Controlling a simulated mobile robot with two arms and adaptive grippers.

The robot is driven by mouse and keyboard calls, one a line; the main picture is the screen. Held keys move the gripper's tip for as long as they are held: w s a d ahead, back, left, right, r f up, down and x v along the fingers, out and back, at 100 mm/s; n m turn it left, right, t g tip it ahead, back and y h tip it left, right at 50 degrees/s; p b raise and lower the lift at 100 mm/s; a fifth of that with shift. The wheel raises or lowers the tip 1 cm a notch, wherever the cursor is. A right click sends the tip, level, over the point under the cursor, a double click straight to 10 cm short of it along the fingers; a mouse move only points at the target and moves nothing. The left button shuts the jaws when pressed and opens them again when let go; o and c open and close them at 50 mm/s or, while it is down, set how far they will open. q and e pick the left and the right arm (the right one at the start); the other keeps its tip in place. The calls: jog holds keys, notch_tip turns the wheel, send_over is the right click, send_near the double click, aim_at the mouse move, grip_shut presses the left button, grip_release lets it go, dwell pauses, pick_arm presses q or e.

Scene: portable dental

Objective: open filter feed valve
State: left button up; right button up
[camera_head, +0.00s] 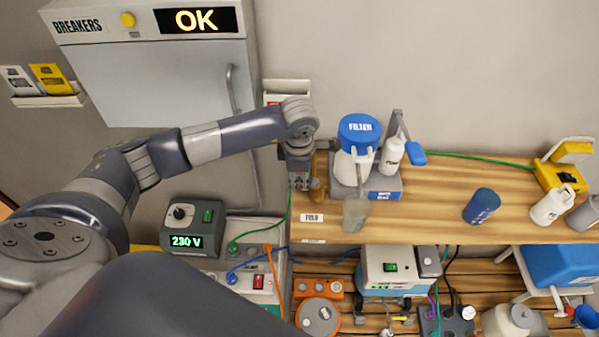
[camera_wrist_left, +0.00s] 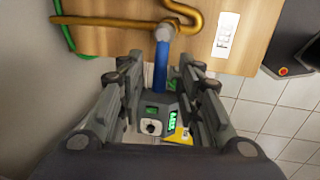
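The feed valve shows in the left wrist view as a bent brass pipe (camera_wrist_left: 182,14) with a grey joint and a blue lever (camera_wrist_left: 161,66), beside a white label reading FEED (camera_wrist_left: 226,34). In the head view, a bit of brass pipe (camera_head: 318,190) shows at the shelf's left end, mostly hidden by my left gripper (camera_head: 300,182). In the wrist view, my left gripper (camera_wrist_left: 161,64) has its fingers apart, one each side of the blue lever, with gaps visible. Whether a finger touches it is unclear. My right gripper is not in view.
A white filter unit with a blue cap (camera_head: 360,133) stands right of the gripper on the wooden shelf (camera_head: 440,185). A clear cup (camera_head: 355,214) stands in front of it. A 230 V box (camera_head: 190,228) sits lower left, below a breaker cabinet (camera_head: 150,80).

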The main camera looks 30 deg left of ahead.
pick_arm(q)
jog(key=shift+c, duration=1.1)
jog(key=c, duration=0.5)
grip_shut()
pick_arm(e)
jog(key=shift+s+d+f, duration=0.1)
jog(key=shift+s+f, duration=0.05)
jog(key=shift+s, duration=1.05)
pick_arm(q)
jog(key=shift+w, duration=0.1)
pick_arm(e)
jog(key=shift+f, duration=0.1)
